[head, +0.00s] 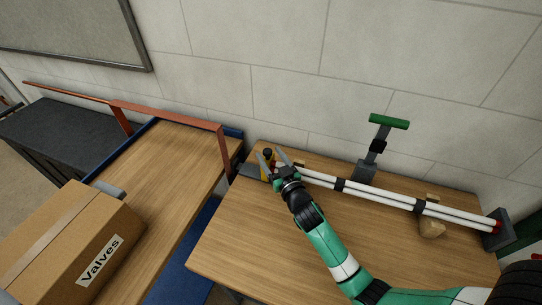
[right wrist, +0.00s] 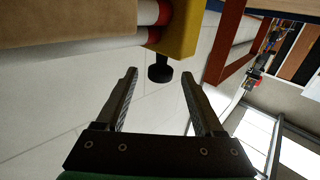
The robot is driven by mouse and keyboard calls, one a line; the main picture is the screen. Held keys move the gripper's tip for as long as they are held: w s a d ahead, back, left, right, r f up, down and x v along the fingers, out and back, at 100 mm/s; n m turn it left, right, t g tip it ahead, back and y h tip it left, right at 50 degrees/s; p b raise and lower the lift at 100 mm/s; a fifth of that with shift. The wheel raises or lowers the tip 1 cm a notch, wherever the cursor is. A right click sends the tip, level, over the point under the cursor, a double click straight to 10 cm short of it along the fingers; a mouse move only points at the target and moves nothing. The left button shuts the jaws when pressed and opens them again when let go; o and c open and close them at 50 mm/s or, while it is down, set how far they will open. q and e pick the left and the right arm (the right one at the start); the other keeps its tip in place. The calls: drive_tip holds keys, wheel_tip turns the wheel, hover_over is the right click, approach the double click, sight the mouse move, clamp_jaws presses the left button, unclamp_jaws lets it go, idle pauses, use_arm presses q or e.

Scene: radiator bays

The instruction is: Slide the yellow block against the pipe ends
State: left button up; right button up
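The yellow block (head: 266,169) is at the left end of the pipes, partly hidden behind my right gripper in the head view. In the right wrist view, the yellow block (right wrist: 183,28) carries a black knob (right wrist: 160,72). Two white pipes (head: 385,199) lie side by side. In the wrist view, their red ends (right wrist: 150,36) show right beside the block; I cannot tell whether they touch it. My right gripper (head: 272,153) is open by the block. In the wrist view, the knob appears between and beyond its fingertips (right wrist: 160,74). My left gripper is not in view.
A green-topped lever (head: 388,122) stands behind the pipes. A wooden support (head: 432,228) and a dark end stop (head: 498,230) are at right. A rust-red rail (head: 170,114) runs left. A Valves carton (head: 70,245) sits on the left bench. The near workbench top (head: 265,240) is clear.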

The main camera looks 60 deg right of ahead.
drive_tip(key=shift+s+a, duration=0.3)
drive_tip(key=shift+s, duration=0.05)
drive_tip(key=v, duration=1)
drive_tip(key=shift+s+a, duration=0.15)
drive_tip(key=shift+s, duration=0.15)
